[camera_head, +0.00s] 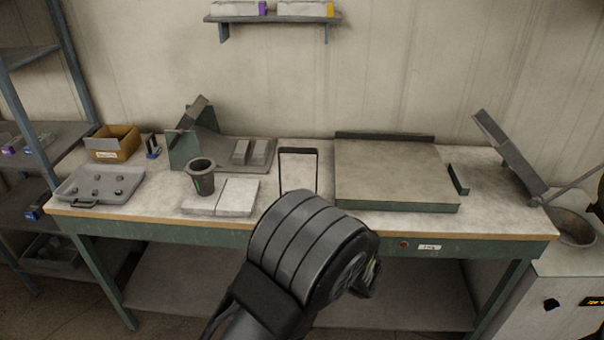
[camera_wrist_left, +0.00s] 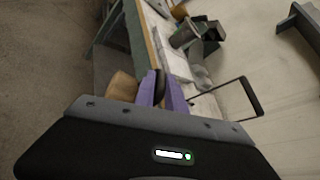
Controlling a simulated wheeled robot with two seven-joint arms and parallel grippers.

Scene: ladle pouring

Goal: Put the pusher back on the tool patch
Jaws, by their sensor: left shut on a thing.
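In the left wrist view my left gripper (camera_wrist_left: 160,92) has its purple fingers shut on a dark thing, which I take to be the pusher (camera_wrist_left: 160,86). A tan rounded piece (camera_wrist_left: 122,87) shows beside the fingers; I cannot tell for sure whether it belongs to the pusher. In the head view my left wrist is in front of the bench's front edge and hides the fingers and most of what they hold. I cannot make out a marked tool patch; part of the bench top is hidden behind my wrist. My right gripper is not in view.
On the bench (camera_head: 150,218), a thin dark frame (camera_head: 298,151) stands behind my wrist. A dark crucible (camera_head: 201,178) and pale blocks (camera_head: 238,197) are left of it, a large flat plate (camera_head: 390,175) right. A tray (camera_head: 75,190) and cardboard box (camera_head: 112,147) are far left.

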